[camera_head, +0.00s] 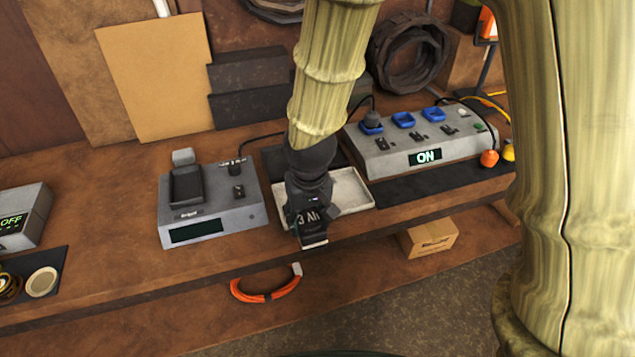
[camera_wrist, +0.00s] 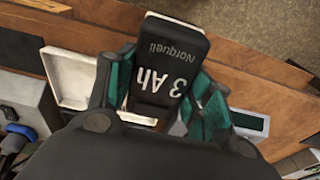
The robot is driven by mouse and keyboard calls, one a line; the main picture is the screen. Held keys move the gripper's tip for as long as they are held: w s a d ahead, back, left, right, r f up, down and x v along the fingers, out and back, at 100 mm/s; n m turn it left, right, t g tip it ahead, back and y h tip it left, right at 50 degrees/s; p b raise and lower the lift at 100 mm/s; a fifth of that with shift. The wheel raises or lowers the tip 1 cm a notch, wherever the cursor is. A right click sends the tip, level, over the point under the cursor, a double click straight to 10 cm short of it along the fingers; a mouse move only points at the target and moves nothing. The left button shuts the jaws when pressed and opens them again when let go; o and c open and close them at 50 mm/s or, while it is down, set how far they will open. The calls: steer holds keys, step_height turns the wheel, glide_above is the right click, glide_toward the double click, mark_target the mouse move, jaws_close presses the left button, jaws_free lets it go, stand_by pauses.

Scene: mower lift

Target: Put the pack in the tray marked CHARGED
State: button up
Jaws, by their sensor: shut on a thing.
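My gripper (camera_head: 311,204) is shut on a black pack (camera_head: 309,226) marked "3 Ah". In the wrist view the pack (camera_wrist: 168,62) sits between the green-padded fingers, with "Norquell" also printed on it. A shallow off-white tray (camera_head: 352,188) lies on the bench behind my gripper in the head view, partly hidden by it. The tray also shows in the wrist view (camera_wrist: 72,76), left of and behind the pack. The pack appears above the tray's front left part, near the bench edge; its exact height cannot be told. No CHARGED marking is readable.
A grey box (camera_head: 428,150) reading "ON", with blue sockets, stands behind right. A box reading "OFF" (camera_head: 22,218) is far left.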

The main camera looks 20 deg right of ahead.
steer(key=w+d+p, duration=0.1)
steer(key=w+d, duration=0.1)
steer(key=w, duration=0.2)
steer(key=w+d+f+p, duration=0.1)
steer(key=w+d+p, duration=0.1)
steer(key=w, duration=0.3)
steer(key=w+d+p, duration=0.1)
steer(key=w+d, duration=0.2)
steer(key=w, duration=0.1)
steer(key=shift+w+d+f+p, duration=0.2)
steer(key=shift+w+d+p, duration=0.05)
steer(key=shift+w+p, duration=0.15)
steer(key=shift+f+p, duration=0.7)
steer(key=shift+f, duration=1)
steer(key=shift+f, duration=0.15)
steer(key=o, duration=1.5)
steer(key=shift+s+r+b, duration=0.25)
steer(key=shift+r+b, duration=0.15)
steer(key=shift+r, duration=1.65)
steer(key=shift+s+r+b, duration=0.25)
steer(key=shift+r+b, duration=0.2)
steer(key=shift+r, duration=1.55)
steer(key=shift+s+r+b, duration=0.25)
steer(key=shift+r+b, duration=0.15)
steer(key=shift+r, duration=1.65)
